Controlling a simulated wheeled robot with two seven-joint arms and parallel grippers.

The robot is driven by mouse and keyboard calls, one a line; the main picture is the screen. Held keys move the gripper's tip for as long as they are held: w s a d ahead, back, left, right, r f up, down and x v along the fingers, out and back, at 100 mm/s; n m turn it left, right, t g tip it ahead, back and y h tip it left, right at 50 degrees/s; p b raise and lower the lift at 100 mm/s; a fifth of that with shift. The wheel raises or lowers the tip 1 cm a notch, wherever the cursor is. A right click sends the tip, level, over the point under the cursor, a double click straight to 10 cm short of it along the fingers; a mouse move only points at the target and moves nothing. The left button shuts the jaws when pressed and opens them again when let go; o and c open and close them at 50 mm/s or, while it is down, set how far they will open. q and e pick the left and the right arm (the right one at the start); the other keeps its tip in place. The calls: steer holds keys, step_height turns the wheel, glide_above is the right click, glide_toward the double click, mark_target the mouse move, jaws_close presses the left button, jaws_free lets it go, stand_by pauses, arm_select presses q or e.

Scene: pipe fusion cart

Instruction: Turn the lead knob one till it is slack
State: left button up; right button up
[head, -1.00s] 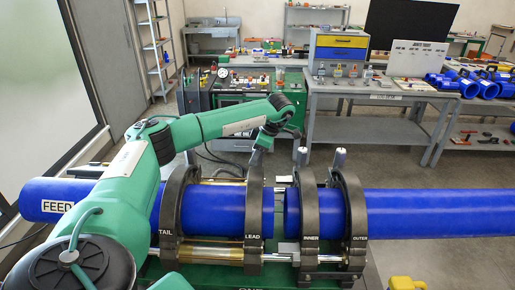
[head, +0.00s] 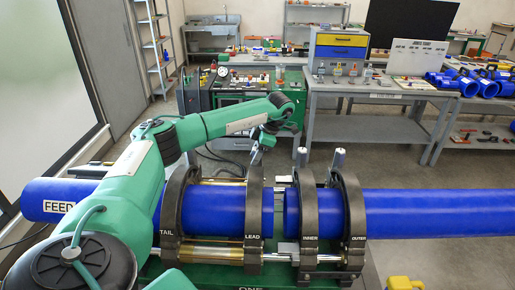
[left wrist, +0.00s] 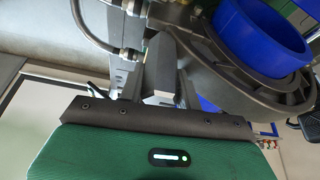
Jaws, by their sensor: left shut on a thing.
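The lead clamp (head: 253,215), a dark ring marked LEAD, stands around the left blue pipe (head: 212,212). My left gripper (head: 261,146) is at the top of this clamp, shut on the lead knob, which is mostly hidden by the gripper. In the left wrist view a grey finger (left wrist: 161,72) of mine points at the clamp hardware, beside a dark clamp ring (left wrist: 245,85) and a blue pipe end (left wrist: 262,35). The knob cannot be made out there. My right gripper is not in view.
The tail clamp (head: 172,205) stands left of the lead clamp. The inner clamp (head: 309,225) and outer clamp (head: 353,220) hold the right blue pipe (head: 430,212), with upright knobs on top. A narrow gap parts the pipe ends. Workbenches stand behind.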

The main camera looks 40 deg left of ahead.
arm_select(q)
steer(key=shift+n, duration=0.5)
steer(key=shift+s+n+h+p, duration=0.1)
steer(key=shift+n+h+p, duration=0.25)
steer(key=shift+n, duration=0.15)
steer(key=shift+g, duration=0.3)
